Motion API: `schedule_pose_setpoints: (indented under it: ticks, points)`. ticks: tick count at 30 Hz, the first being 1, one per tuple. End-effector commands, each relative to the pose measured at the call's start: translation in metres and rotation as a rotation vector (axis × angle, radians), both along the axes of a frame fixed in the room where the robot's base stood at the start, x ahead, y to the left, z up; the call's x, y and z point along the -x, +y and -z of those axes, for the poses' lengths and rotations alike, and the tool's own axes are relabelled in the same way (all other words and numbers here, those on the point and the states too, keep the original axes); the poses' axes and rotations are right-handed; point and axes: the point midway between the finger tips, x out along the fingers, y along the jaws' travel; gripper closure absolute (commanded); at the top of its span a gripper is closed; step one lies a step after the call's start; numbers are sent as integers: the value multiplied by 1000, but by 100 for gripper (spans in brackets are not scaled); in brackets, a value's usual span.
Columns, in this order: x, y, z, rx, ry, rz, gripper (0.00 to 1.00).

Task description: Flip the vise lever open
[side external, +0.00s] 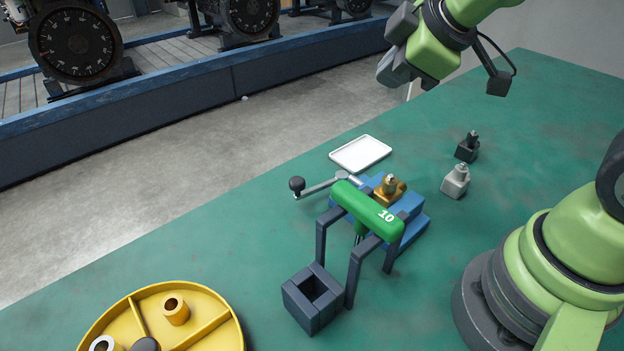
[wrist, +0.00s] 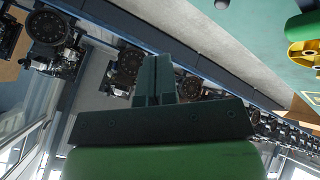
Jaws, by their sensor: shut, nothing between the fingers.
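The blue vise (side external: 417,229) stands on the green table, with a brass-coloured part (side external: 389,188) on its top. Its lever (side external: 320,188) reaches out to the left and ends in a dark round knob (side external: 297,184). A green bar marked 10 (side external: 366,210) on dark legs stands in front and hides part of the vise. My gripper (side external: 396,66) is high above the table's far edge, well apart from the lever. In the wrist view my gripper (wrist: 156,78) is shut and empty; the vise is not clearly visible there.
A white tray (side external: 361,154) lies behind the vise. Two small fittings, one dark (side external: 467,148) and one light grey (side external: 456,182), stand to its right. A dark square box (side external: 312,300) and a yellow divided tray (side external: 205,333) are in front. Engines stand beyond the table.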

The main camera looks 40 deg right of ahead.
Motion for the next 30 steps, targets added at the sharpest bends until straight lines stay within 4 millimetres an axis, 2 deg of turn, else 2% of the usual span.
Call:
schedule_pose_setpoints:
  ticks: [1, 6, 12, 18, 30]
  points:
    - [-7, 6, 16, 31, 22, -100, 100]
    - [-18, 33, 57, 78, 55, -444, 100]
    - [-13, 56, 88, 60, 76, -695, 100]
    - [-10, 63, 96, 49, 79, -764, 100]
    - [-13, 65, 100, 47, 78, -761, 100]
